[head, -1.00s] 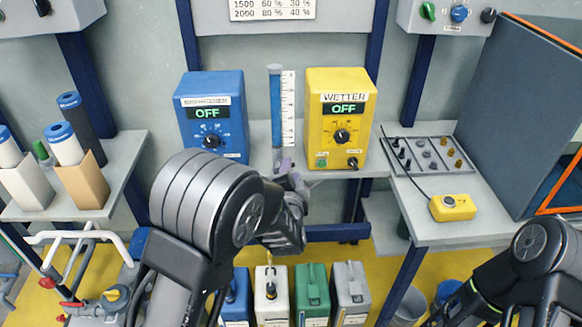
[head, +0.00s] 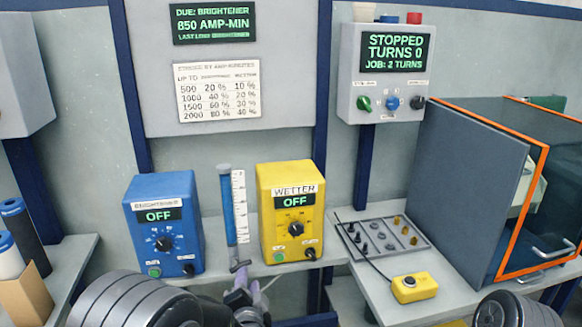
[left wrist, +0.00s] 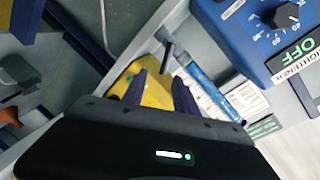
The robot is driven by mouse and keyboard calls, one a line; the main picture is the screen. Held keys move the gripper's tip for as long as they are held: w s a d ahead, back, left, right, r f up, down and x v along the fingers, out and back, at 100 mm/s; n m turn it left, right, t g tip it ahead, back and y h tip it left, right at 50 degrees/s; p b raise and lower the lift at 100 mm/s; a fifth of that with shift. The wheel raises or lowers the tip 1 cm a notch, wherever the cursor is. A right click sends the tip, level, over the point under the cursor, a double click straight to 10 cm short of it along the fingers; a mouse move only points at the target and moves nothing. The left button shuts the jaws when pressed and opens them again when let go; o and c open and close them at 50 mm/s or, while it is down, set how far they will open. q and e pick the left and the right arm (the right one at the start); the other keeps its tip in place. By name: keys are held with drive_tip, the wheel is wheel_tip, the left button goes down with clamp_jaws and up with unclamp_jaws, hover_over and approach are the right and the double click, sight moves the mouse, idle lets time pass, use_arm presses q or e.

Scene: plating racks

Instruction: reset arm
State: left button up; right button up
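My left gripper (head: 243,290) shows at the bottom middle of the head view, just below the lower end of the blue measuring tube (head: 228,208) and between the blue brightener box (head: 166,270) and the yellow wetter box (head: 290,180). In the left wrist view its two dark fingers (left wrist: 158,92) stand apart with nothing between them that I can see held. The tube (left wrist: 190,75) and part of the yellow box (left wrist: 155,92) lie beyond the fingers. My left arm link fills the lower left of the head view. Only a link of my right arm shows at lower right; its gripper is out of view.
A bench (head: 440,312) at right holds a terminal panel (head: 382,238) and a yellow button box (head: 410,288). A control box (head: 384,75) reads STOPPED, TURNS 0. Bottles (head: 20,235) stand at far left.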

use_arm(q)
drive_tip(key=s+d+f+n+g+h, duration=0.2)
drive_tip(key=s+d+f+g, duration=0.15)
drive_tip(key=f, duration=0.35)
drive_tip(key=s+d+f+n+g+h, duration=0.25)
drive_tip(key=s+f, duration=0.25)
drive_tip(key=f, duration=0.3)
drive_tip(key=s+f+n+g, duration=0.2)
drive_tip(key=s+f, duration=0.3)
drive_tip(key=s, duration=0.3)
drive_tip(key=s+f+n+g+h+p, duration=0.1)
drive_tip(key=s+f+n+g, duration=0.2)
drive_tip(key=s, duration=0.6)
drive_tip(key=s+f+n+g+h+p, duration=0.1)
drive_tip(key=s+f+n+g, duration=0.1)
drive_tip(key=s+f+g, duration=0.2)
drive_tip(key=s+f, duration=0.3)
drive_tip(key=s, duration=0.1)
drive_tip(key=shift+s+a, duration=0.25)
drive_tip(key=shift+s, duration=0.05)
drive_tip(key=shift+c, duration=0.2)
